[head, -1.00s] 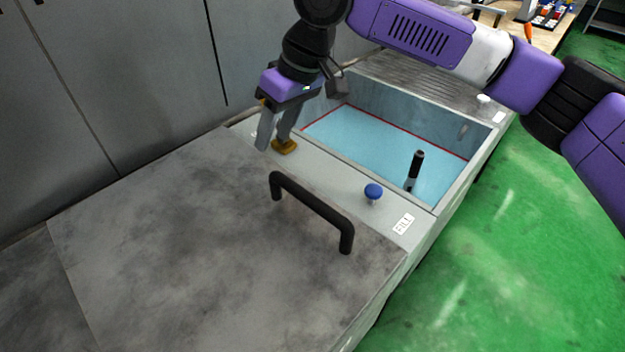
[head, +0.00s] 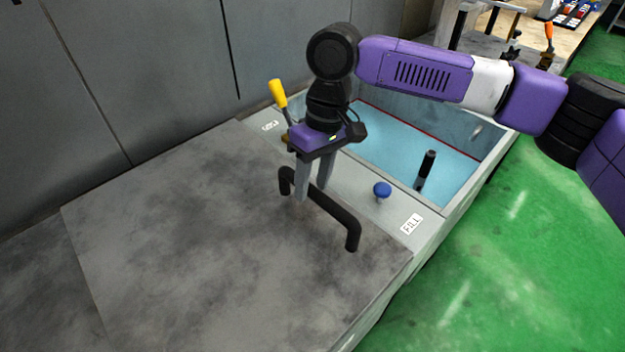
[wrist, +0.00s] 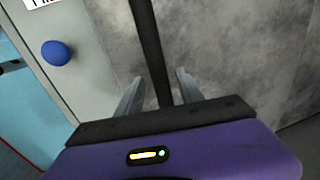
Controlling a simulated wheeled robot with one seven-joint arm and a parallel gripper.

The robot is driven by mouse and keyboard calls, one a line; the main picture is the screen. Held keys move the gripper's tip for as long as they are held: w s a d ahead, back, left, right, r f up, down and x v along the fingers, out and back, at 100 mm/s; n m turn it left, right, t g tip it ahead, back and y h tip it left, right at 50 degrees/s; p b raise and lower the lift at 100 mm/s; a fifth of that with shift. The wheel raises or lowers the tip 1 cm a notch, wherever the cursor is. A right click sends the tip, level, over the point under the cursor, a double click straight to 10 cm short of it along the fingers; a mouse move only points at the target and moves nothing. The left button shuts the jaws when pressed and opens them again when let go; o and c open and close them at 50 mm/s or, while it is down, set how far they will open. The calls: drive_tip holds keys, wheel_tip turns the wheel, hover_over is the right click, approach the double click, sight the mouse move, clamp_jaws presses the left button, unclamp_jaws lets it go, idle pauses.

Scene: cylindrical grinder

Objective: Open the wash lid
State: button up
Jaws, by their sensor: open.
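The wash lid (head: 200,240) is a mottled grey flat panel, lying closed at the left of the head view. Its black bar handle (head: 337,216) stands up near the lid's right edge. My gripper (head: 312,190) is open, pointing down at the far end of the handle, with its fingers on either side of the bar in the picture. In the wrist view, the black handle bar (wrist: 150,50) runs between the two open fingers (wrist: 158,92). I cannot tell whether either finger touches it. Part of the handle is hidden behind my gripper in the head view.
A blue knob (head: 382,189) and a FILL label (head: 411,223) sit on the ledge right of the handle. A yellow-handled lever (head: 278,94) stands behind my gripper. An open basin (head: 400,150) with blue liquid and a black upright rod (head: 427,168) lies beyond. Grey cabinet walls stand at the back left.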

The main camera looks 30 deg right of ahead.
drive_tip(key=shift+f, duration=0.2)
clamp_jaws()
drive_tip(key=shift+r, duration=0.1)
idle(1.2)
